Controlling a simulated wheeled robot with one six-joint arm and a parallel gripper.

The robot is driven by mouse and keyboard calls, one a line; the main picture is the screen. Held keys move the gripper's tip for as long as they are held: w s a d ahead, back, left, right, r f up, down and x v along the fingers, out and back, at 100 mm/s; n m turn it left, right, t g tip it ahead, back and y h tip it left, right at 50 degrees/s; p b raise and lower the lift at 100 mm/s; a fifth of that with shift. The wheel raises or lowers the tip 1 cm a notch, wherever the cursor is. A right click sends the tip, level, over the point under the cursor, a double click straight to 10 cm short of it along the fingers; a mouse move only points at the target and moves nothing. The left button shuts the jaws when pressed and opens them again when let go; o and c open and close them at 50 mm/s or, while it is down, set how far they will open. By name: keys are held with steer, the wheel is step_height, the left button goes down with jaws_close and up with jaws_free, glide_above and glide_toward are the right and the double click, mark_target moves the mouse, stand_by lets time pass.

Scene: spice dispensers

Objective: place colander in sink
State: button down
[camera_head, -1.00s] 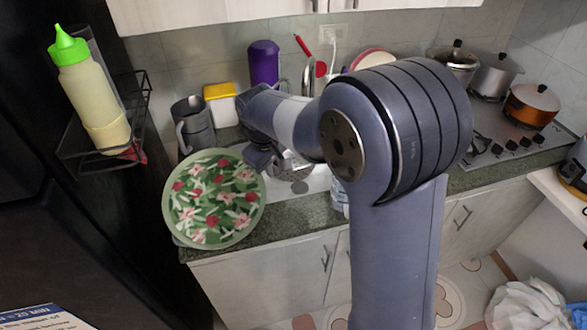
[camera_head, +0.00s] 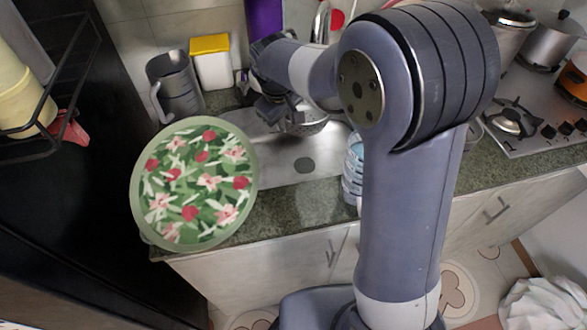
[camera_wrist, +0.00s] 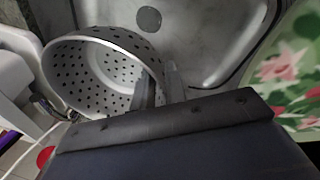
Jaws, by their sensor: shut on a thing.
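The grey metal colander (camera_wrist: 88,68), full of round holes, is held by its rim in my gripper (camera_wrist: 158,92). In the wrist view it is tilted, with its mouth partly towards the camera. In the head view only part of the colander (camera_head: 312,124) shows, mostly behind my gripper (camera_head: 278,112) and wrist. The steel sink (camera_head: 285,160) lies below, with its drain visible; it also shows in the wrist view (camera_wrist: 195,35). The colander is over the sink's far part; I cannot tell whether it touches the bottom.
A floral green plate (camera_head: 195,185) stands left of the sink at the counter's edge. A grey jug (camera_head: 175,88) and a yellow-lidded container (camera_head: 211,62) stand behind it. A clear bottle (camera_head: 353,170) is right of the sink. The faucet (camera_head: 322,22) rises behind.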

steer(key=shift+x, duration=0.85)
glide_above(287, 179)
steer(key=s+x, duration=0.1)
steer(key=x, duration=0.4)
steer(key=s+a+x, duration=0.1)
steer(key=x, duration=0.5)
steer(key=s+f+p+x, duration=0.1)
steer(key=x, duration=0.4)
steer(key=shift+s+a+f, duration=0.2)
steer(key=shift+s+f, duration=0.05)
steer(key=shift+f, duration=0.1)
steer(key=c, duration=1.9)
jaws_free()
steer(key=shift+f, duration=0.15)
steer(key=o, duration=0.5)
steer(key=shift+c, duration=0.2)
